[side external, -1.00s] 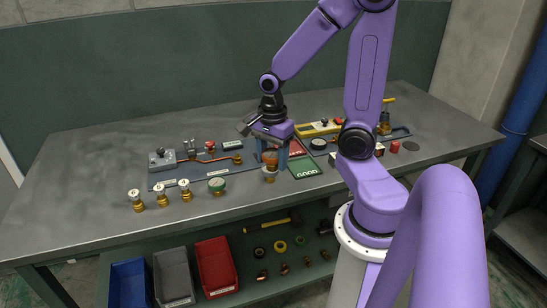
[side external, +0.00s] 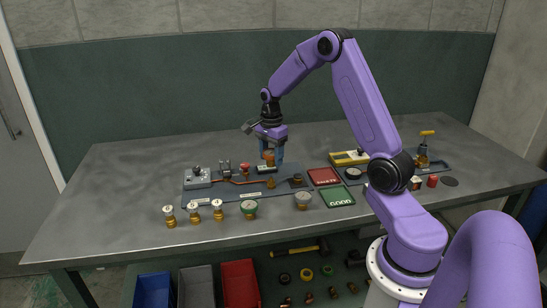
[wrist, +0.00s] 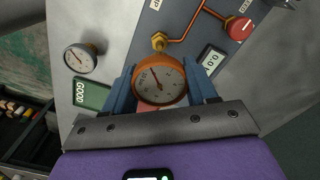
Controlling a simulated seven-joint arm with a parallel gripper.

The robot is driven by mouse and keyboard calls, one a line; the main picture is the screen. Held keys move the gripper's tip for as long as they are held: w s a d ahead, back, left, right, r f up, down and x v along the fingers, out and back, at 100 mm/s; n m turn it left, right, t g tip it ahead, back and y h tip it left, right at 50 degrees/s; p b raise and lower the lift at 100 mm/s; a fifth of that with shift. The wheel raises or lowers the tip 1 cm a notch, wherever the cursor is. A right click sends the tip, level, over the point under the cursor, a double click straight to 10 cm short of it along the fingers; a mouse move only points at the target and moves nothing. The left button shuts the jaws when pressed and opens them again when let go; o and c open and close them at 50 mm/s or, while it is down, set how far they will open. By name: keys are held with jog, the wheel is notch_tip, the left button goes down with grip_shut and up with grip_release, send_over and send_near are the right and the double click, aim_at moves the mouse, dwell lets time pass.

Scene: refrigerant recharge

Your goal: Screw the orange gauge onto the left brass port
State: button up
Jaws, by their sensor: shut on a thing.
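My gripper (side external: 269,160) is shut on the orange gauge (side external: 268,157) and holds it above the board. In the wrist view the orange gauge (wrist: 160,80) sits between the blue fingers of my gripper (wrist: 163,92), its white dial facing the camera. A brass port (side external: 271,182) stands on the grey-blue board just below the gauge. In the wrist view this brass port (wrist: 159,42) is just beyond the gauge, at the end of a copper pipe. The gauge appears apart from the port. I cannot make out a second port clearly.
The green GOOD plate (side external: 338,197) and a red plate (side external: 323,176) lie to the right. A red knob (side external: 245,168) rises from the board.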

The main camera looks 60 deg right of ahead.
aim_at(271, 165)
jog(key=shift+f, duration=2.1)
jog(key=shift+f, duration=0.95)
